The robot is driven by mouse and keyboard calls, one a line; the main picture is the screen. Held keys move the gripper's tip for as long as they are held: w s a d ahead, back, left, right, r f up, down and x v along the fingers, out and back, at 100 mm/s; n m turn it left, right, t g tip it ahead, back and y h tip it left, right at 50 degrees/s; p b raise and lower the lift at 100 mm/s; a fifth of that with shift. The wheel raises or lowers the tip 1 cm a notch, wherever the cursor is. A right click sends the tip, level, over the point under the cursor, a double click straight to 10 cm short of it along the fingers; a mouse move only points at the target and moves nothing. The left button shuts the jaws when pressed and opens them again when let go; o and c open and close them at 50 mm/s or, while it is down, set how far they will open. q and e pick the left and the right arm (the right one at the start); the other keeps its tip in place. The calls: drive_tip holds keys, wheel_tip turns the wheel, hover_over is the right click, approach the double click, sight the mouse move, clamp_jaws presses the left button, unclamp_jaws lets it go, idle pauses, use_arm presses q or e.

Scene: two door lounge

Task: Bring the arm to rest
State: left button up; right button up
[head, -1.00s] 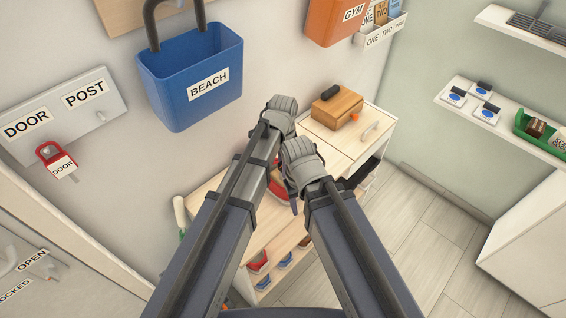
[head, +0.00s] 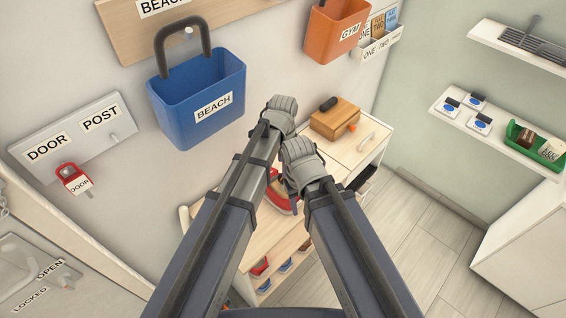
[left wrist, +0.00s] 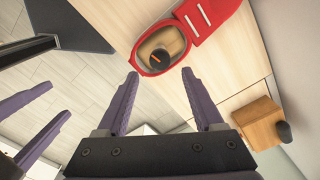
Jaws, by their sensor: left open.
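My two arms reach forward over the bench in the head view, with their wrists close together. The arms largely hide both grippers there. In the left wrist view, my left gripper (left wrist: 161,72) has its two purple fingers spread with nothing between them. My right gripper (left wrist: 58,102) shows at the left of that view, its fingers also apart and empty. A red shoe-like object (left wrist: 215,18) with white stripes lies on the light wood top beyond the left fingertips, apart from them. Part of it shows behind the arms in the head view.
A blue BEACH bucket (head: 200,105) hangs on the wall, left of my wrists. A wooden box (head: 335,117) stands on the cabinet right of them. A red DOOR tag (head: 75,178) hangs from the rack (head: 50,160). Wall shelves (head: 500,130) are at the right; open floor (head: 400,240) lies below.

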use_arm(q)
drive_tip(key=shift+r, duration=0.65)
use_arm(e)
drive_tip(key=shift+r, duration=0.65)
use_arm(q)
drive_tip(key=shift+f, duration=0.1)
drive_tip(key=s+a+n, duration=0.5)
drive_tip(key=a+n, duration=0.3)
drive_tip(key=a, duration=0.1)
drive_tip(key=s+a+n, duration=0.5)
drive_tip(key=a+n, duration=0.3)
drive_tip(key=a, duration=0.1)
drive_tip(key=s+d+f+m+b, duration=0.1)
drive_tip(key=s+d+m, duration=0.1)
drive_tip(key=d, duration=0.3)
drive_tip(key=s+d+f+m+y+b, duration=0.1)
drive_tip(key=s+d+m, duration=0.1)
drive_tip(key=d, duration=0.4)
drive_tip(key=shift+s+d+f, duration=0.25)
drive_tip(key=shift+s+f, duration=0.05)
drive_tip(key=shift+s, duration=0.3)
use_arm(e)
wheel_tip(320, 180, down, 3)
drive_tip(key=shift+r, duration=0.1)
